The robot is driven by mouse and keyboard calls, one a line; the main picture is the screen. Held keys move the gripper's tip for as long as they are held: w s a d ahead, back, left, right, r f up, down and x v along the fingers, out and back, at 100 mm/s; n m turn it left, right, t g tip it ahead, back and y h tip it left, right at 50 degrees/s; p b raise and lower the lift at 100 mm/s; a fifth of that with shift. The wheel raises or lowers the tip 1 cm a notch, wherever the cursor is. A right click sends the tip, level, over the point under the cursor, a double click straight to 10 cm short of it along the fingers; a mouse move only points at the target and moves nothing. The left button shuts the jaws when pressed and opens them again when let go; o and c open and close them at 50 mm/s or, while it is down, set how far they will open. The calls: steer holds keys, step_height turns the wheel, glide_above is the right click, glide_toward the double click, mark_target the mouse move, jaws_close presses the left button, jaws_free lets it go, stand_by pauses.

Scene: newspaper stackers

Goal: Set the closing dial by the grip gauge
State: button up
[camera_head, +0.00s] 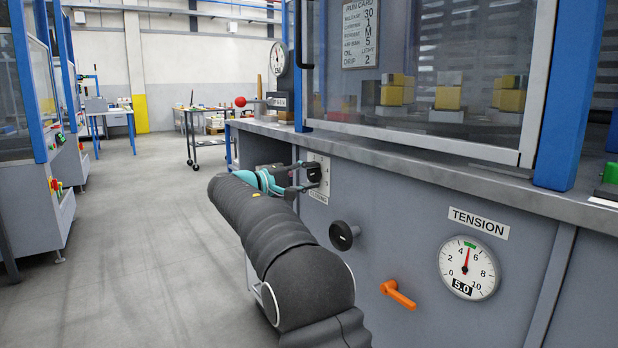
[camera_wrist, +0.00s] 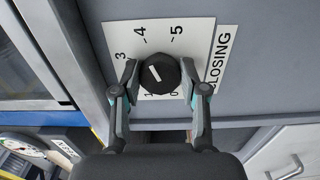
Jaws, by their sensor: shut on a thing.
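The closing dial is a black round knob (camera_wrist: 160,73) on a white plate marked with numbers and a CLOSING label (camera_wrist: 219,60) beside it. Its white pointer line slants to the upper left, roughly toward the 3 side; the exact reading is unclear. My gripper (camera_wrist: 160,84) is shut on the knob, one finger on each side. In the head view the knob (camera_head: 314,171) sits on the grey cabinet front with my gripper (camera_head: 304,187) at it. A round white gauge (camera_head: 278,58) stands above the counter; its needle points up, and its lettering is too small to read.
A TENSION gauge (camera_head: 468,268) shows 5.0. A black knob (camera_head: 343,236) and an orange lever (camera_head: 398,294) stick out of the cabinet front below the counter. A red-ball lever (camera_head: 240,102) is beside a PARK sign (camera_head: 280,101). A run card (camera_head: 361,33) hangs behind. Floor at left is clear.

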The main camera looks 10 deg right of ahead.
steer(key=o, duration=1.1)
steer(key=shift+d, duration=0.1)
steer(key=v, duration=1.2)
steer(key=shift+w, duration=0.1)
